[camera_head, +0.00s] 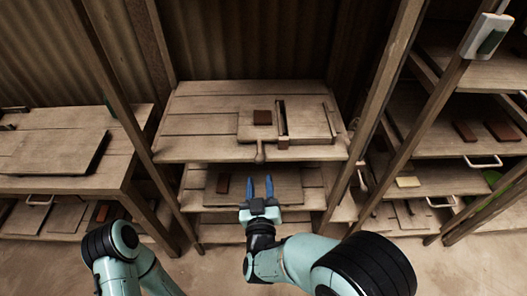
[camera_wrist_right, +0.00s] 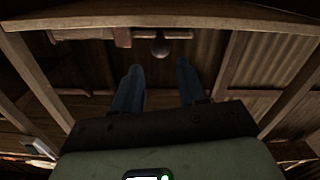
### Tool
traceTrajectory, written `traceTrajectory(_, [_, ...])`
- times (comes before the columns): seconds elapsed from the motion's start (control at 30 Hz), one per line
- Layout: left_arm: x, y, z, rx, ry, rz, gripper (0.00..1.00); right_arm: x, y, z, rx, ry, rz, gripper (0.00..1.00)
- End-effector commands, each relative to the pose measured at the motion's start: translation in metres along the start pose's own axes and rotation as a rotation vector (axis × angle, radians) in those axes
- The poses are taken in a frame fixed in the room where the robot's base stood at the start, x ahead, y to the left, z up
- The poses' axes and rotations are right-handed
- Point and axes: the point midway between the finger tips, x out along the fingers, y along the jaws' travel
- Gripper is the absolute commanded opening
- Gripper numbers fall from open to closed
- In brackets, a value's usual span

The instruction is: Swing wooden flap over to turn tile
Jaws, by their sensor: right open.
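A handle with a round knob (camera_head: 260,157) sticks out over the shelf's front edge; a knob also shows in the right wrist view (camera_wrist_right: 160,48). My right gripper (camera_head: 259,180) is open and empty, in front of and below the knob, its blue fingers apart. In the right wrist view, the gripper (camera_wrist_right: 158,72) points towards the knob without touching it. My left gripper is not visible.
The shelf (camera_head: 195,125) is bare left of the device. Wooden posts (camera_head: 375,100) flank it. A bench (camera_head: 90,180) stands left; shelves with tiles (camera_head: 465,131) stand right.

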Motion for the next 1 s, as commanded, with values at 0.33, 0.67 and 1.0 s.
traceTrajectory(0.33, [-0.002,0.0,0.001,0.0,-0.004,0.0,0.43,0.071,0.001,0.001,-0.002,0.0,0.002,0.42])
traceTrajectory(0.67, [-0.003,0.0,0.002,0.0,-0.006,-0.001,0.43,0.117,0.0,0.001,-0.001,-0.002,-0.001,0.42])
traceTrajectory(1.0, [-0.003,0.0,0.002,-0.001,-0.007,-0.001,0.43,0.123,0.0,0.001,-0.001,-0.003,-0.002,0.42])
